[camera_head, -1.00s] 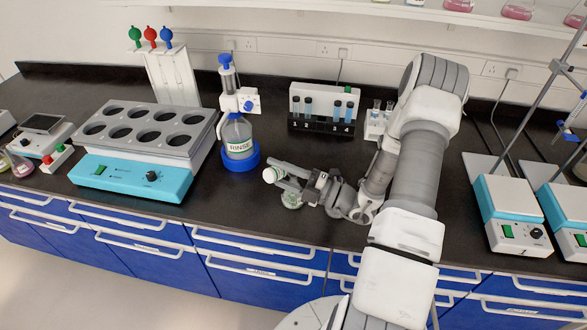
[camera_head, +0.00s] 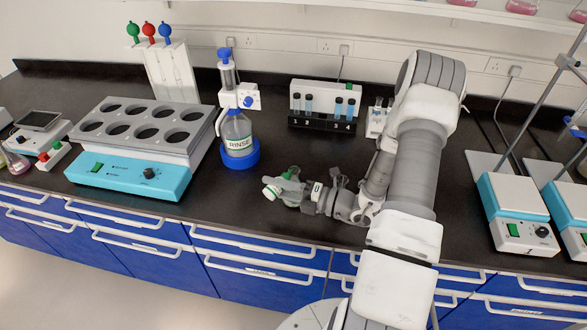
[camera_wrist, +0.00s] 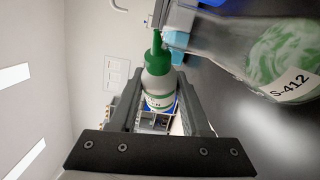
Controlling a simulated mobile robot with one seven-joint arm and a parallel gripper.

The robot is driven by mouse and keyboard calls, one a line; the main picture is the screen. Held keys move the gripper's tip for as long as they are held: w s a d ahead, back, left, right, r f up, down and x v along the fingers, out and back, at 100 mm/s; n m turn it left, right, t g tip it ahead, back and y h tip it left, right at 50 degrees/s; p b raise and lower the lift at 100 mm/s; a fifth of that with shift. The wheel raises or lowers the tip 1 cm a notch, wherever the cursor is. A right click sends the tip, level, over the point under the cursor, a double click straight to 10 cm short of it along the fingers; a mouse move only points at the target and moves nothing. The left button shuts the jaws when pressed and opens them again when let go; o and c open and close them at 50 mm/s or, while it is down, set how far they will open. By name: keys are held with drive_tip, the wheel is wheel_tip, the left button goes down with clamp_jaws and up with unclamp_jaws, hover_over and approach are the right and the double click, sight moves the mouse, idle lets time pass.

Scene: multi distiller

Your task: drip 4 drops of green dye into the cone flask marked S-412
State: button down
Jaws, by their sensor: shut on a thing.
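My gripper (camera_wrist: 160,88) is shut on a white dropper bottle with a green cap and nozzle (camera_wrist: 158,75), its label partly hidden by the fingers. The bottle lies tipped over, with its nozzle close to the neck of a clear cone flask (camera_wrist: 235,50) labelled S-412. Green swirls show inside the flask. I cannot tell whether the nozzle sits exactly over the mouth. In the head view, the bottle (camera_head: 272,189) and my gripper (camera_head: 300,196) are low over the bench, with the flask (camera_head: 293,173) partly hidden behind them.
A blue-capped RINSE bottle (camera_head: 238,138) stands left of my gripper. A grey block with round wells (camera_head: 150,125) is farther left. A vial rack (camera_head: 320,123) stands behind. Hotplates (camera_head: 515,215) are at right. Bare black bench (camera_head: 225,205) lies left of the bottle.

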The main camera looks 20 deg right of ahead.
drive_tip(key=shift+s+d+f, duration=0.2)
drive_tip(key=shift+f, duration=0.6)
drive_tip(key=shift+r+p, duration=0.5)
drive_tip(key=shift+p, duration=0.1)
drive_tip(key=r+p, duration=0.4)
drive_tip(key=shift+w+r, duration=0.2)
drive_tip(key=shift+r, duration=0.1)
drive_tip(key=shift+d, duration=0.1)
